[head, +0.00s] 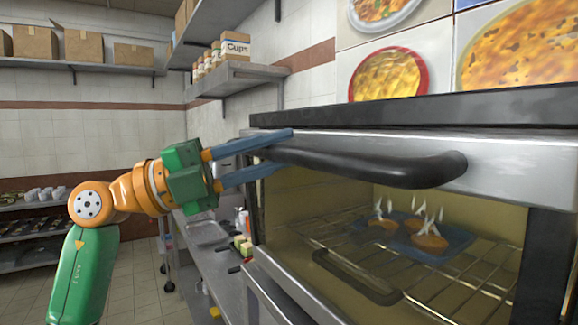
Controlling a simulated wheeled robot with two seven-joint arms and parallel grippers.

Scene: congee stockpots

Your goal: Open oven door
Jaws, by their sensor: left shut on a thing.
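The oven (400,108) fills the right of the head view. Its door (505,155) has a metal upper strip, a glass pane and a long black handle (390,167). The door looks shut or nearly so. My left gripper (280,150) comes in from the left with its blue fingers above and below the handle's left end, shut on it. The exact contact is partly hidden by the fingers. Through the glass I see a wire rack (385,270) and a dark tray (458,240) with steaming food pieces. My right gripper is not in view.
A metal counter (213,262) with a sink and small items runs left of the oven. A wall shelf (240,72) holds jars and a cups box (236,47). Boxes stand on a far shelf (85,66). Floor (130,270) shows clear at lower left.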

